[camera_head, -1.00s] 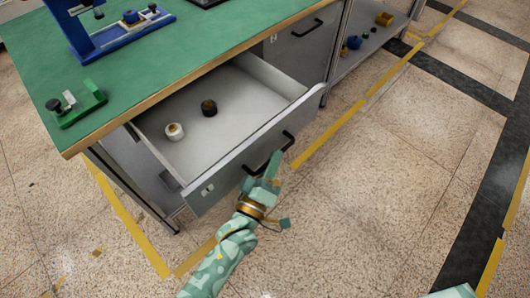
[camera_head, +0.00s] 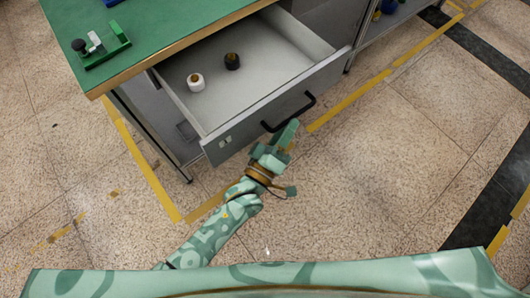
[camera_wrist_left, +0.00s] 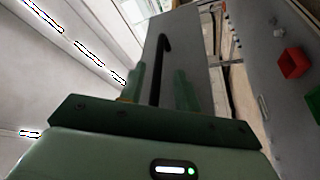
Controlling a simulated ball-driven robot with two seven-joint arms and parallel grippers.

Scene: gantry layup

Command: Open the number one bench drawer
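The number one bench drawer (camera_head: 258,124) stands pulled out of the bench, its inside showing. Its grey front carries a small label (camera_head: 224,142) and a black bar handle (camera_head: 290,112). My left gripper (camera_head: 282,140) is at the front of the drawer, close by the handle. In the left wrist view the handle (camera_wrist_left: 162,62) shows between the two fingers of my left gripper (camera_wrist_left: 160,88), with gaps on both sides, so the gripper is open. I cannot tell whether a finger touches the handle. My right gripper is out of view.
A white roll (camera_head: 195,82) and a black roll (camera_head: 232,61) stand in the drawer. The green bench top (camera_head: 160,25) holds a green fixture (camera_head: 103,48). Speckled floor (camera_head: 370,190) in front is clear, with yellow tape lines. A red bin (camera_wrist_left: 292,62) shows in the wrist view.

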